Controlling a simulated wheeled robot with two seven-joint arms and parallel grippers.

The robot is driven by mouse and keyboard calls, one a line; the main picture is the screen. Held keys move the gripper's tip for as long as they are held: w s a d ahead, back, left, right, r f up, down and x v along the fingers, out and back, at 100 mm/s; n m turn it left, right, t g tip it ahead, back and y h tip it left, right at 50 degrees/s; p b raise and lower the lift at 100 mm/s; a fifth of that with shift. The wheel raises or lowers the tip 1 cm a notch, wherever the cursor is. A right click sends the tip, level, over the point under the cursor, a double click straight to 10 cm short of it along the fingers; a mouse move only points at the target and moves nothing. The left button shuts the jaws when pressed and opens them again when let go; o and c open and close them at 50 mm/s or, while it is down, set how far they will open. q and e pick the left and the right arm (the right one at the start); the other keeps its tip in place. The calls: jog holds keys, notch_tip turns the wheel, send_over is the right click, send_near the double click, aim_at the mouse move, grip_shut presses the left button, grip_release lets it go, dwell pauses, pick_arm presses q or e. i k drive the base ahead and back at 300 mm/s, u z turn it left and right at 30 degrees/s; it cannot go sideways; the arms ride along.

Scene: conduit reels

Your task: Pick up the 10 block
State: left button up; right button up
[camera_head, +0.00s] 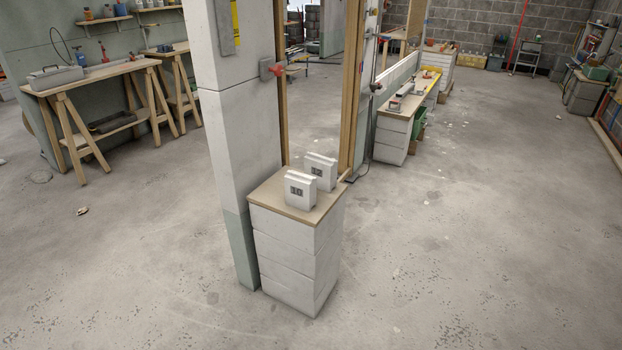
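A pale grey block (300,188) with a dark number that looks like 10 stands upright near the front of a wooden board (268,199). The board lies on a stack of white blocks (297,258). A second similar pale block (321,170), whose number looks like 12, stands just behind and to the right, with its lower left part hidden by the front block. Neither of my grippers shows in this view.
A white pillar (238,125) with a red valve handle (271,70) rises directly left of the stack. A trestle table (95,75) stands at the far left, and a long low bench (406,103) further back right. The concrete floor is open in front and to the right.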

aim_at(301, 188)
jog(key=z, duration=1.15)
jog(key=i, duration=1.4)
jog(key=u, duration=2.4)
